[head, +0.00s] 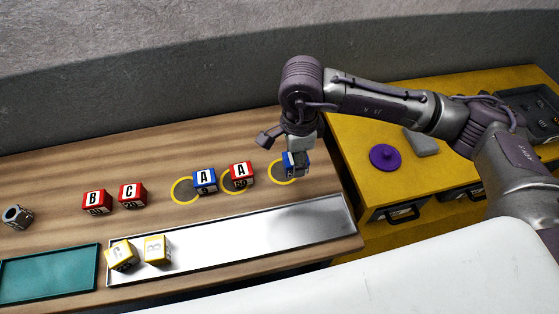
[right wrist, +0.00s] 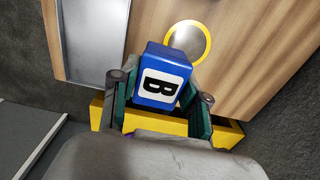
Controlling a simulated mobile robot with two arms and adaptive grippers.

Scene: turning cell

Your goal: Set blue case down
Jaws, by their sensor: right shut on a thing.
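The blue case (head: 290,161) is between the fingers of my right gripper (head: 298,168), at the right end of the wooden bench. The right wrist view shows the blue case (right wrist: 164,66) with a white label and a black B, and the right gripper (right wrist: 161,102) shut on it from both sides. A yellow ring (head: 273,178) lies right at the case in the head view. In the right wrist view the ring (right wrist: 208,44) shows beyond the case, partly covered by it. I cannot tell whether the case touches the bench. My left gripper is not in view.
A blue A case (head: 205,181) and a red A case (head: 242,174) stand by two other rings. Red B (head: 97,202) and C (head: 132,195) cases stand further left. A metal tray (head: 270,232) holds two yellow cases. A teal tray (head: 48,276) lies left.

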